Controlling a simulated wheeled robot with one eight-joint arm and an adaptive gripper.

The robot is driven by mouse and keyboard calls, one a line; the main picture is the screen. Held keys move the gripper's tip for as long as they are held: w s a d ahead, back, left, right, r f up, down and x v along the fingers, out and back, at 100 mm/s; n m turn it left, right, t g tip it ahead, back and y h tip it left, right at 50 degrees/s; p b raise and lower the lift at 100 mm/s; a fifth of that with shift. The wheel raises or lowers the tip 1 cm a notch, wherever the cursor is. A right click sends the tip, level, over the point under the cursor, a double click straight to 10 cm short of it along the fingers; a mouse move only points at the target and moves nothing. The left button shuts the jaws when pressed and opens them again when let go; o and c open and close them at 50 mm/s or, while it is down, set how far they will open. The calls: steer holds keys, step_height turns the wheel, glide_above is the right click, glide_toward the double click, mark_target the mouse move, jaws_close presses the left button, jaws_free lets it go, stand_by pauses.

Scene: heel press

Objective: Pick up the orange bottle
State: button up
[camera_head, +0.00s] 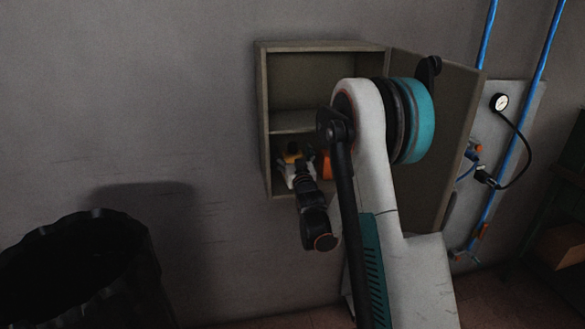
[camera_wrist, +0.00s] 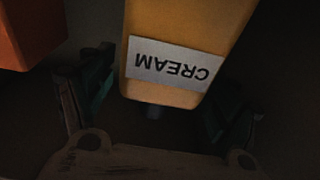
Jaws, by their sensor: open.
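An orange object (camera_wrist: 28,32), probably the orange bottle, is cut off at the upper left of the wrist view. In the head view, an orange patch (camera_head: 326,164) shows on the cabinet's lower level, partly hidden by my arm. A yellow-amber container (camera_wrist: 185,25) with an upside-down white CREAM label stands between the fingers of my gripper (camera_wrist: 160,88) in the wrist view. Its yellow top (camera_head: 292,153) shows in the head view. My gripper is open, with dark gaps beside the yellow container; the orange object is outside the left finger.
The wall cabinet (camera_head: 322,46) has a shelf (camera_head: 292,122) above the bottles and side walls close around my gripper. Its door (camera_head: 455,110) hangs open at right. A gauge panel (camera_head: 505,125) with blue pipes is farther right. A black bin (camera_head: 130,240) stands lower left.

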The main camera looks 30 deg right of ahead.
steer(key=c, duration=1.3)
steer(key=shift+o, duration=0.2)
steer(key=shift+r, duration=0.15)
